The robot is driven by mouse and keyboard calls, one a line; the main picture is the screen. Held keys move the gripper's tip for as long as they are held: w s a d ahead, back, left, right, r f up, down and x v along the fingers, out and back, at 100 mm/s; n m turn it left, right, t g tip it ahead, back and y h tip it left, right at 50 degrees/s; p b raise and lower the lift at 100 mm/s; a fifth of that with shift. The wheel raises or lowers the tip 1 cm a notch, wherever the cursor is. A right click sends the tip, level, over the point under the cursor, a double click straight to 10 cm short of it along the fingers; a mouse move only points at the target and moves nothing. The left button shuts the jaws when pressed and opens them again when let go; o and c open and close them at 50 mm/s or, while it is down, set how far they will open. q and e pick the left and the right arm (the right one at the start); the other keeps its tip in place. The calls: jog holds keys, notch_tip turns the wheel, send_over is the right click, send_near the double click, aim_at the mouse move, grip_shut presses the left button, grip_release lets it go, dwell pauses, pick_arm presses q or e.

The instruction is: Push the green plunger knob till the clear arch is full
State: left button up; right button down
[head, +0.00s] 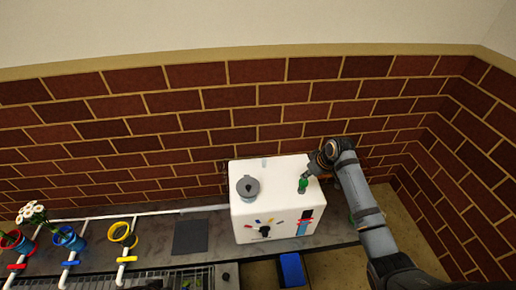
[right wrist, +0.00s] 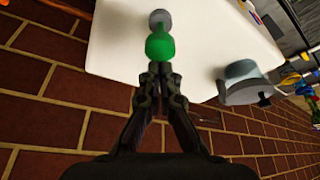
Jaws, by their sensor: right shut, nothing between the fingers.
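The green plunger knob (head: 303,184) stands on the right side of the top of a white box machine (head: 252,212). In the right wrist view the green knob (right wrist: 160,46) sits straight ahead of the fingertips, with a grey round part beyond it. My right gripper (head: 310,174) is shut and empty, its tips (right wrist: 160,68) right at the knob; I cannot tell whether they touch it. I cannot make out the clear arch for sure; the machine's front has coloured marks and a dark and blue upright strip (head: 305,222). My left gripper is not in view.
A grey lidded pot (head: 248,187) stands on the machine's top left. To the left are a dark mat (head: 190,237), a yellow ring holder (head: 122,234), and blue and red pots with white flowers. A blue box (head: 292,269) is below the machine. A brick wall rises behind.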

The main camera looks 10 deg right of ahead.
aim_at(304, 182)
jog(key=shift+f+b, duration=0.7)
jog(key=shift+f, duration=1.3)
jog(key=shift+r, duration=0.1)
notch_tip(304, 182, up, 5)
jog(key=p, duration=0.6)
jog(key=shift+f, duration=0.3)
jog(key=shift+f, duration=0.15)
